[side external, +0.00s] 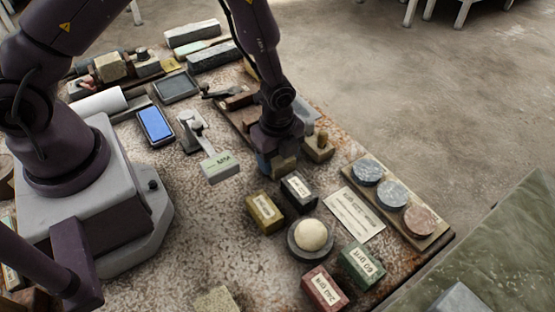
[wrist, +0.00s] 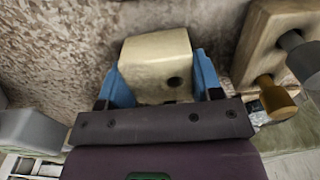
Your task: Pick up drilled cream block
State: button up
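The drilled cream block (wrist: 152,62) is a pale block with rounded edges and a dark round hole in the face toward the wrist camera. My gripper (wrist: 158,72) has its blue fingers on either side of the block, and both appear to touch its sides. In the side external view my gripper (side external: 272,160) points down near the middle of the table, with the block (side external: 287,167) partly hidden at its fingers. Whether the block is clear of the table cannot be told.
A wooden block with pegs (wrist: 268,45) stands close to the right finger. Black (side external: 298,192) and ochre (side external: 264,213) labelled blocks stand just in front of my gripper. A cream sphere (side external: 311,235) sits in a dark dish. A board of round samples (side external: 392,193) lies to the right.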

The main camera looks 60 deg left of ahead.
jog(key=shift+c, duration=0.5)
notch_tip(320, 180, up, 9)
jog(key=shift+a+r, duration=0.1)
jog(key=w+a+r, duration=0.1)
jog(key=a, duration=0.7)
jog(key=w+a+r, duration=0.1)
jog(key=w+a, duration=0.1)
jog(key=a, duration=0.7)
jog(key=shift+w, duration=0.25)
jog(key=shift+f, duration=2.8)
jog(key=shift+f, duration=2.2)
